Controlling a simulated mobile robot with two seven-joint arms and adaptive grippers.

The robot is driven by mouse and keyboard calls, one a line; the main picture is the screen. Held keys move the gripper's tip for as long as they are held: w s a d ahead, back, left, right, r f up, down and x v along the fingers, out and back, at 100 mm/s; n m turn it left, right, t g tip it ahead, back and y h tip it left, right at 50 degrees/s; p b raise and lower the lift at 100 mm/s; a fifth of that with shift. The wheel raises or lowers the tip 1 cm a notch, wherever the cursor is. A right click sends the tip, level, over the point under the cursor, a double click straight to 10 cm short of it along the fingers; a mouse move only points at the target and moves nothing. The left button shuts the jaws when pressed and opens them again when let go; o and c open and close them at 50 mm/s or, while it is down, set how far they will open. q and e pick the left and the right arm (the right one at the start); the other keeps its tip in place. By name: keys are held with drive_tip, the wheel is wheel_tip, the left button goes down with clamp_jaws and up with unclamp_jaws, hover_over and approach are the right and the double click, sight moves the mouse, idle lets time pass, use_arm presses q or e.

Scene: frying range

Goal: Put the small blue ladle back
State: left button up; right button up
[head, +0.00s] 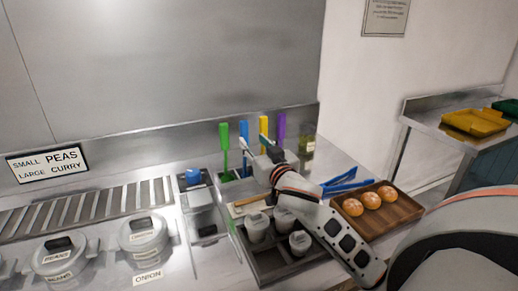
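A blue upright handle (244,130) stands between a green handle (224,136) and a yellow handle (264,124) at the back of the counter; I take it for the small blue ladle. Its lower end is partly hidden, so its bowl does not show clearly. My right gripper (266,148) is just right of the blue handle and in front of the yellow one. Its fingers are small and overlap the handles behind, so I cannot tell whether they are open or touch a handle. My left gripper is not in view.
A purple handle (281,126) and a bottle (307,144) stand behind my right arm. Grey lidded pots (299,243) sit in a dark tray. Blue tongs (345,181) lie beside a wooden tray (405,206) of round buns. Larger lidded pots (144,236) stand at the left.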

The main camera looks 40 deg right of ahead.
drive_tip(key=v, duration=0.3)
drive_tip(key=shift+s, duration=0.3)
idle(0.4)
